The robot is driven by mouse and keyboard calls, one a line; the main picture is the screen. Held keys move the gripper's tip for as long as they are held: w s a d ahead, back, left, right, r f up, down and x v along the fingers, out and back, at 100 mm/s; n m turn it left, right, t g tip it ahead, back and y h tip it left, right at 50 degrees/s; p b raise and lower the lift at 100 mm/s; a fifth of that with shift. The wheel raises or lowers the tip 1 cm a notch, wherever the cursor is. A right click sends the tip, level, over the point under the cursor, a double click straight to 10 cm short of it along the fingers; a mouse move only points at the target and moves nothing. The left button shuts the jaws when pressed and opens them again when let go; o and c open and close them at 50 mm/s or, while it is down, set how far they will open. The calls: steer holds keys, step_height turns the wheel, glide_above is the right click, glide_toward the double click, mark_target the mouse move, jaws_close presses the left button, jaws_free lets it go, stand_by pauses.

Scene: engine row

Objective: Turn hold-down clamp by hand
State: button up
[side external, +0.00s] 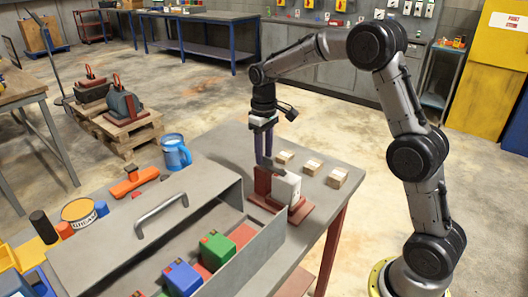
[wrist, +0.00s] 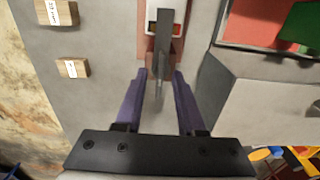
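The hold-down clamp shows in the side view as a red base (side external: 304,211) and red upright beside a white block (side external: 287,188), near the table's edge. In the wrist view, its grey bar (wrist: 164,45) lies lengthwise over the white block (wrist: 180,14) and runs toward my gripper. My gripper (wrist: 160,75) is open, with one purple finger on each side of the bar's near end and a gap showing on both sides. In the side view, my gripper (side external: 264,155) points down just above the clamp. The bar's depth between the fingers is hard to tell.
Several small wooden blocks (side external: 313,167) with white labels lie beside the clamp. A grey tray (side external: 262,250) with green and blue boxes stands close on the other side.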

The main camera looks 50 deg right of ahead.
jaws_close()
stand_by(1.4)
